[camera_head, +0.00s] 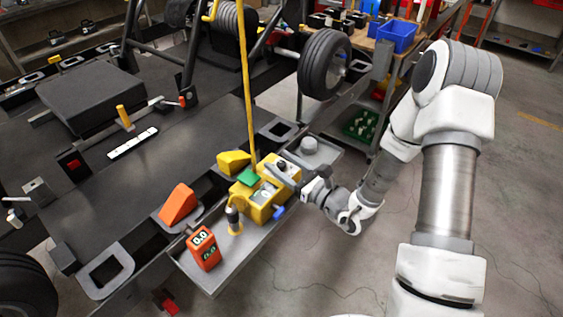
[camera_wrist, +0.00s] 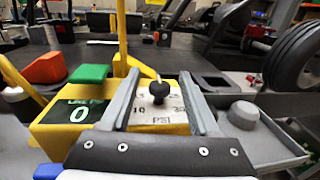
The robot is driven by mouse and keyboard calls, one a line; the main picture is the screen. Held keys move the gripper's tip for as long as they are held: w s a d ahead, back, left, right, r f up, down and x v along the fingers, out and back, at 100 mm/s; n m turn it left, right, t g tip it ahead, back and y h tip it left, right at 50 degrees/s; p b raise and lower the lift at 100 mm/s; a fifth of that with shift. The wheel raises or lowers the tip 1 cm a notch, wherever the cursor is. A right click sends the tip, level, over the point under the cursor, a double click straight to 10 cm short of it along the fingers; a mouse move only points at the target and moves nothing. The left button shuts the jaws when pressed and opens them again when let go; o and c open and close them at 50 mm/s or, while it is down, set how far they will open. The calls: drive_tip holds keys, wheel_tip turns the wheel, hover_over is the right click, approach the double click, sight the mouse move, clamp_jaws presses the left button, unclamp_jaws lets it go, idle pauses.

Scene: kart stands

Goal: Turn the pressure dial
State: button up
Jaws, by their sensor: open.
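The pressure dial is a black knob (camera_wrist: 159,91) with a pale pointer on a white PSI plate (camera_wrist: 165,115) marked with numbers. It sits on top of a yellow box (camera_head: 258,212). In the wrist view my gripper (camera_wrist: 158,76) is open, with one grey finger on each side of the knob. Gaps show between the knob and both fingers, so I see no contact. The pointer leans up, towards the far side. In the head view my gripper (camera_head: 279,172) reaches over the box from the right, and its fingers partly cover the top.
The box has a green part (camera_wrist: 89,75), a display (camera_wrist: 78,114) reading 0 and a blue part (camera_head: 279,212). It stands on a grey tray (camera_head: 215,276) with an orange gauge (camera_head: 203,248) reading 0.0. A yellow pole (camera_head: 246,90) rises close behind. A grey round knob (camera_head: 309,145) lies right.

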drive_tip(key=shift+w, duration=0.1)
clamp_jaws()
idle(0.3)
drive_tip(key=shift+g, duration=0.3)
drive_tip(key=n+g+y, duration=0.2)
drive_tip(key=n+g, duration=0.1)
drive_tip(key=n+g+y, duration=0.2)
drive_tip(key=g, duration=0.2)
drive_tip(key=shift+w+n, duration=0.1)
drive_tip(key=shift+n, duration=0.3)
drive_tip(key=n+g, duration=0.2)
drive_tip(key=g, duration=0.1)
drive_tip(key=n+g+y+b, duration=0.1)
drive_tip(key=n+g, duration=0.1)
drive_tip(key=g, duration=0.1)
drive_tip(key=shift+f, duration=0.1)
drive_tip(key=shift+n+g+b, duration=0.4)
drive_tip(key=shift+n+g, duration=0.5)
drive_tip(key=shift+g, duration=0.7)
drive_tip(key=shift+a+g, duration=0.1)
drive_tip(key=shift+g, duration=0.2)
